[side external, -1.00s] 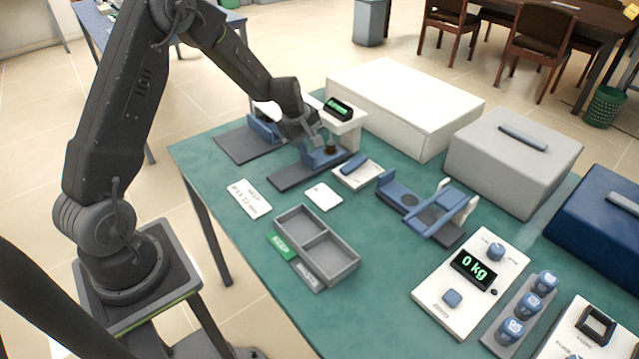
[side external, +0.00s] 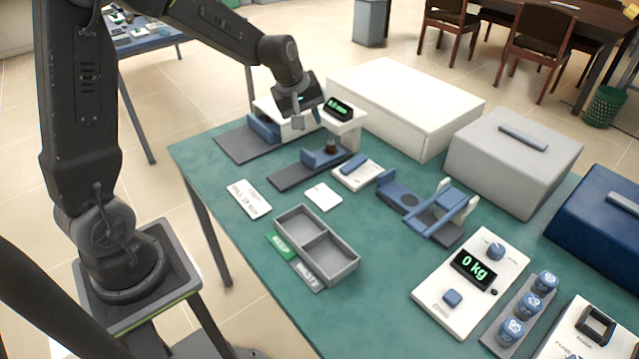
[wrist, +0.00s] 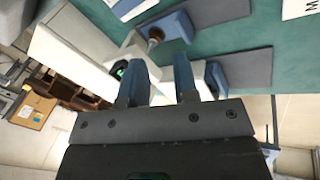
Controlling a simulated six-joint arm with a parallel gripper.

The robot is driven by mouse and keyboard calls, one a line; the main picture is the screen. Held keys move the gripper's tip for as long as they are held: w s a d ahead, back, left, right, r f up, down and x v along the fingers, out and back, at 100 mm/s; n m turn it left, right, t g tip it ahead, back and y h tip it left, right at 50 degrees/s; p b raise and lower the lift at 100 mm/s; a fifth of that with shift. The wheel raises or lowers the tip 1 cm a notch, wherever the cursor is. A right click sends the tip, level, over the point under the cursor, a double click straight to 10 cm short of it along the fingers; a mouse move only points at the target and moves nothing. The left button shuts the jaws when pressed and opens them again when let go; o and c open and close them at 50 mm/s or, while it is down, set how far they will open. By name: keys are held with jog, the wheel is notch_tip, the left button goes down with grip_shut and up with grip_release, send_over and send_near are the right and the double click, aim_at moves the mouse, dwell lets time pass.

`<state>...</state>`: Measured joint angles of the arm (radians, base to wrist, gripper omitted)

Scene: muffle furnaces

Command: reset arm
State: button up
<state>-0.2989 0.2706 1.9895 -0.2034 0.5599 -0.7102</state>
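My gripper (side external: 306,112) hangs above the back left part of the green table (side external: 205,165), over the measuring device with a small green display (side external: 338,108). In the wrist view, the two blue fingers of my gripper (wrist: 159,80) stand apart with nothing held between them. Below and in front of it, a small brown-topped piece (side external: 330,146) sits at a blue block on a dark plate (side external: 290,177). The piece also shows in the wrist view (wrist: 155,35), beyond the fingers and apart from them.
A white box (side external: 400,95), a grey box (side external: 515,155) and a dark blue box (side external: 605,215) line the table's back. A grey two-compartment tray (side external: 340,268), a blue fixture (side external: 430,210) and a scale reading 0 kg (side external: 450,320) stand in front. Room above the table is free.

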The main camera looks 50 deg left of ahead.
jog(key=s+d+r+m, duration=0.7)
jog(key=s+d+r, duration=0.15)
jog(key=s, duration=0.35)
jog(key=s+d+r+m+t, duration=0.1)
jog(key=s+d+r+m, duration=0.1)
jog(key=s+m, duration=0.4)
jog(key=s+d, duration=0.1)
jog(key=s, duration=0.4)
jog(key=shift+s+t, duration=0.3)
